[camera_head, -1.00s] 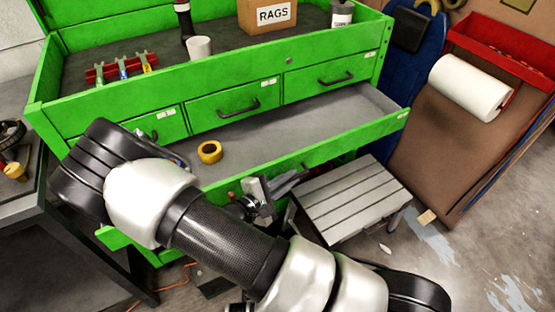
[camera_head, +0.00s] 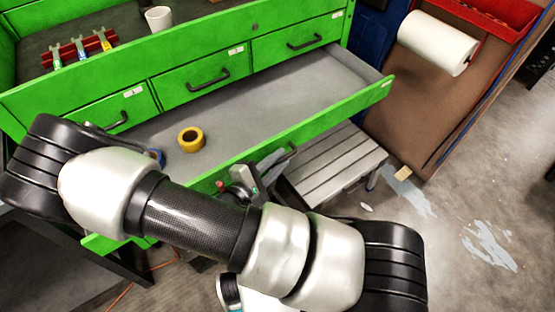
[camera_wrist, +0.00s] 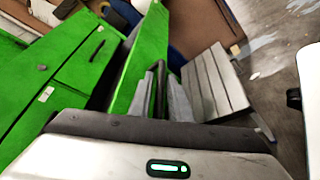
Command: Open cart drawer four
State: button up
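The wide drawer (camera_head: 280,95) below the row of three small drawers stands open on the green cart (camera_head: 110,70). Its grey floor is bare apart from a yellow tape roll (camera_head: 190,139) and a blue roll (camera_head: 156,157) partly behind my arm. My gripper (camera_head: 268,166) is in front of this drawer's green front (camera_head: 345,112), at its dark handle (camera_head: 291,150). In the wrist view, the fingers of my gripper (camera_wrist: 160,98) stand on either side of the dark handle bar (camera_wrist: 159,75) and look closed on it. My arm hides the drawer's left part.
A grey slatted step stool (camera_head: 335,170) stands close to the right of my gripper, below the drawer front. A paper roll (camera_head: 438,42) hangs on the brown panel at right. A white cup (camera_head: 159,18) and a red rack (camera_head: 78,50) are on the cart top. Floor at lower right is open.

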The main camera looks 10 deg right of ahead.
jog(key=p+v, duration=0.1)
jog(key=v, duration=1.6)
jog(key=shift+s, duration=0.2)
jog(key=s+d+r+m+g+y, duration=0.15)
jog(key=d+r+m+y, duration=0.3)
jog(key=r, duration=0.55)
jog(key=d+r+m+g+y, duration=0.25)
jog(key=d+r+m, duration=0.3)
jog(key=r, duration=0.35)
jog(key=d+r+m+g+y, duration=0.1)
jog(key=d+r+m+y, duration=0.45)
jog(key=r, duration=0.45)
notch_tip(320, 180, up, 16)
jog(key=p, duration=1.6)
jog(key=shift+r+n+h, duration=0.2)
jog(key=shift+n+h, duration=0.15)
jog(key=shift+h, duration=0.1)
